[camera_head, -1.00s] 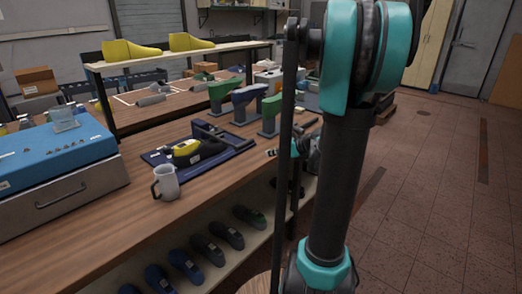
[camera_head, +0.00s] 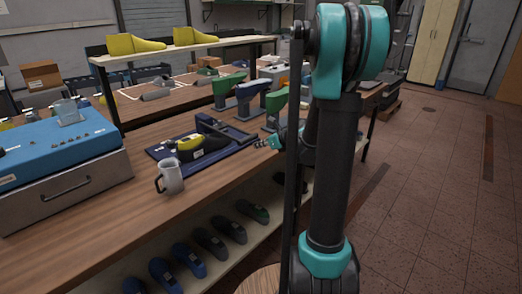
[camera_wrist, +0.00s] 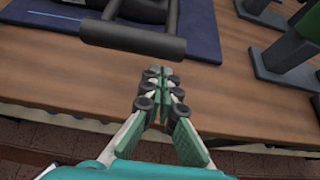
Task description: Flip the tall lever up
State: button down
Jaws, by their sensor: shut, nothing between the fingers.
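A dark lever with a thick crossbar handle (camera_wrist: 132,38) shows in the wrist view, over the near edge of a blue base plate (camera_wrist: 205,40). My gripper (camera_wrist: 161,72) is shut and empty. Its fingertips are just short of the handle's right half in the wrist view, and contact cannot be told. In the head view my gripper (camera_head: 260,143) points left at the plate's right side, partly hidden by my arm.
A grey mug (camera_head: 171,178) stands left of the plate's front. A blue-topped box (camera_head: 60,140) is further left. Green and blue last stands (camera_head: 248,98) are behind and right. A shelf with yellow lasts (camera_head: 193,36) rises behind. Bare wood lies along the bench's front edge.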

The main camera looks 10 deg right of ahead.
jog(key=shift+w+a+r, duration=0.1)
jog(key=shift+r, duration=0.45)
jog(key=shift+r, duration=0.1)
